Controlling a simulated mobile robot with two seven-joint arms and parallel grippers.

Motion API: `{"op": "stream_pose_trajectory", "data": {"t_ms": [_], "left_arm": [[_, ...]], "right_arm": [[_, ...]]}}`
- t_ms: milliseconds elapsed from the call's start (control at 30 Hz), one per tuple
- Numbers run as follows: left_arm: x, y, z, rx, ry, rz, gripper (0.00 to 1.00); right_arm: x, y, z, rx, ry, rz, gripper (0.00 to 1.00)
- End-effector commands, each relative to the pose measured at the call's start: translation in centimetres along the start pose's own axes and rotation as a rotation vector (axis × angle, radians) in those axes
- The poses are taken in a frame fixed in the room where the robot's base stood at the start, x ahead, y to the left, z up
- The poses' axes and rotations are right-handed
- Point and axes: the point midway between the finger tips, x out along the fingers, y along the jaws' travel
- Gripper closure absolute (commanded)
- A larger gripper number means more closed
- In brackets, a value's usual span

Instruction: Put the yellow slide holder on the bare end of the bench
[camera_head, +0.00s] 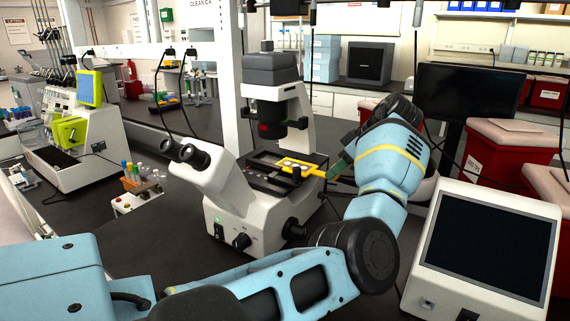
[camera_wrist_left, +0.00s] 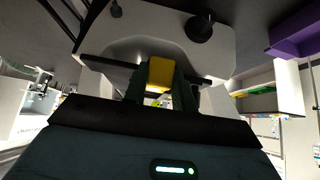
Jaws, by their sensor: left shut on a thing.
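The yellow slide holder (camera_head: 297,166) is a flat piece at the stage of the white microscope (camera_head: 245,190). My left gripper (camera_head: 333,171) reaches in from the right and is shut on the holder's right end. In the left wrist view, the yellow holder (camera_wrist_left: 160,72) sits between the two dark fingers of my left gripper (camera_wrist_left: 159,86), close to the microscope. I cannot tell whether the holder touches the stage. The dark bench top (camera_head: 160,235) shows bare surface left of the microscope. My right gripper is not in view.
A screen device (camera_head: 485,240) stands at the right front. A small rack with colored tubes (camera_head: 137,185) and a white-and-green machine (camera_head: 75,130) stand to the left. A dark monitor (camera_head: 465,95) and red bins (camera_head: 510,145) are behind my arm.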

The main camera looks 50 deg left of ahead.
Motion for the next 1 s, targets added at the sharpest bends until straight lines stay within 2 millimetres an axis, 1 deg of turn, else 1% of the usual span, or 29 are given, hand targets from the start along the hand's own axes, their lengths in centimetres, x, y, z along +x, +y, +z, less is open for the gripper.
{"op": "stream_pose_trajectory", "data": {"t_ms": [100,500,1000], "left_arm": [[-0.5,0.0,0.9,0.003,0.001,-0.001,1.00],[-2.5,0.0,3.4,0.003,0.001,-0.001,1.00],[-3.0,0.1,3.5,0.006,0.002,0.005,1.00]], "right_arm": [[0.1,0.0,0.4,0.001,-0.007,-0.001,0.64],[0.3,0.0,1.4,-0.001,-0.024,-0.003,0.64],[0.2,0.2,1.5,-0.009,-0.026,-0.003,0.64]]}}
